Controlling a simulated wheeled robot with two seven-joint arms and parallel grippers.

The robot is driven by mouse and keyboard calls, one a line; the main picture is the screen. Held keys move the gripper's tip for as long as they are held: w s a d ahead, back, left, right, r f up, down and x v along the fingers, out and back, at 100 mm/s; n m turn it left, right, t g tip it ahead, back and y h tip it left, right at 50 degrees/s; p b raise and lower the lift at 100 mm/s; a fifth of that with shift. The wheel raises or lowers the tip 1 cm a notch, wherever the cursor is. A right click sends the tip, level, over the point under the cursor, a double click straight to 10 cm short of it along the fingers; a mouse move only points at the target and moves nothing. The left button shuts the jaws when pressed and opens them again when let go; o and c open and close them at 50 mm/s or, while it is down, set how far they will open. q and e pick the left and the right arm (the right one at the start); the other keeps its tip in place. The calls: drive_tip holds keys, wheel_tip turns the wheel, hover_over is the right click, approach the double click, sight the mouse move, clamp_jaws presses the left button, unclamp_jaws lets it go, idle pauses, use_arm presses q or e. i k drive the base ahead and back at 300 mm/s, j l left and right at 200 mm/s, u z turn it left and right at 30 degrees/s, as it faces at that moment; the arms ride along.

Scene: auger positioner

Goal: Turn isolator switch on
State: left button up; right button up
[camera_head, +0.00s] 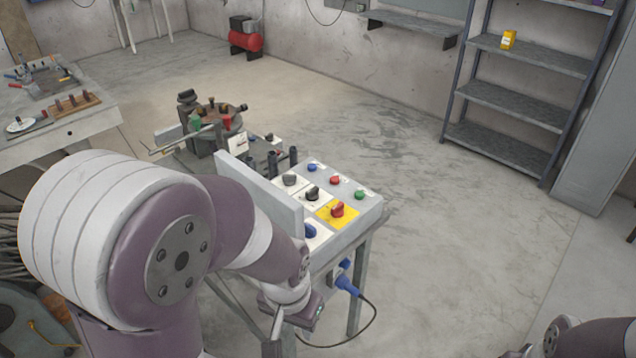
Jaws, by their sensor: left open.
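A control box (368,215) stands on a metal-legged stand near the middle of the view. A red rotary switch (337,209) sits on a yellow plate near its front right corner; it looks like the isolator switch. Its exact knob angle is too small to read. My left arm reaches in from the left, and my left gripper (277,324) is low, in front of and below the box, apart from the red switch. It is open, with nothing seen in it. Part of my right arm shows at the lower right corner; its gripper is out of view.
Other knobs and buttons, including a black knob (312,193) and a green button (359,195), surround the switch. A raised panel (262,192) borders the box's left side. A blue plug (346,285) with a cable hangs below. Floor to the right is clear.

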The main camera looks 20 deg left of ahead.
sight(337, 212)
drive_tip(key=i+l, duration=0.1)
drive_tip(key=i, duration=0.35)
drive_tip(key=i+l, duration=0.15)
drive_tip(key=i, duration=0.25)
